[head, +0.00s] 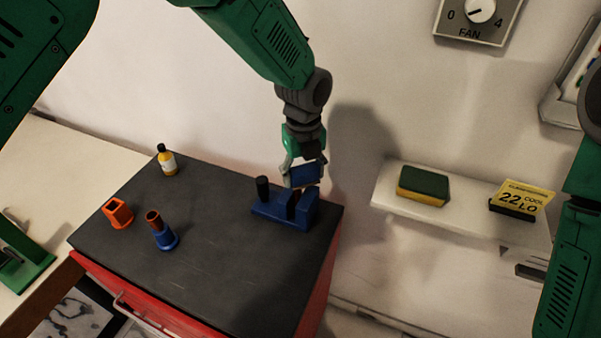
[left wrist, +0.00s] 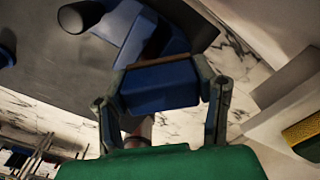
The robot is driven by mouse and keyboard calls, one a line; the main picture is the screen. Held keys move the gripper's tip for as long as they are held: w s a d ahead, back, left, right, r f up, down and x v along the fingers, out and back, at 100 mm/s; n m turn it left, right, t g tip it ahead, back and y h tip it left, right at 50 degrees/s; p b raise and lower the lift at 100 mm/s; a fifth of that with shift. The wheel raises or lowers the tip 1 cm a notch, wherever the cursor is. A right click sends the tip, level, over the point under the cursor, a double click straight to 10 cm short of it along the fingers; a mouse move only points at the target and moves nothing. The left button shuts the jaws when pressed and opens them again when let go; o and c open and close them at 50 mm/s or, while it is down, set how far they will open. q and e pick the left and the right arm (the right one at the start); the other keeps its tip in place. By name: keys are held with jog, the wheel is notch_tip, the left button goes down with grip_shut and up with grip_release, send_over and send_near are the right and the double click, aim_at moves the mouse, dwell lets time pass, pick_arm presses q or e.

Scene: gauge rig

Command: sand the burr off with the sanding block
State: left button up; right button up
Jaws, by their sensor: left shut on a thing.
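My left gripper (head: 304,171) is shut on a blue sanding block (head: 308,177) just above the right part of a blue fixture (head: 268,209) on the dark cart top. In the left wrist view, the fingers hold the block (left wrist: 158,90) from both sides, and a brown layer shows along its far edge. The fixture (left wrist: 130,38) lies just beyond it. A black upright peg (head: 262,188) stands at the fixture's left end. I cannot make out the burr, or whether the block touches the fixture.
The dark top (head: 215,275) of the red cart also holds a yellow bottle (head: 167,163), an orange square socket (head: 117,214) and a blue round-based piece (head: 165,238). A white wall shelf (head: 455,217) at right carries a green-yellow sponge (head: 423,187) and a yellow sign (head: 522,197).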

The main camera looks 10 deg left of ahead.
pick_arm(q)
jog(key=shift+s, duration=0.15)
jog(key=shift+s+a+p, duration=0.4)
jog(key=shift+a+p, duration=0.2)
jog(key=shift+s+a+f+p, duration=0.15)
jog(key=shift+s+a+p, duration=0.25)
jog(key=shift+a, duration=0.35)
jog(key=shift+d, duration=0.15)
jog(key=shift+w+d, duration=0.6)
jog(key=shift+d, duration=0.2)
jog(key=shift+w+d, duration=0.25)
jog(key=shift+d, duration=0.25)
jog(key=shift+a, duration=0.1)
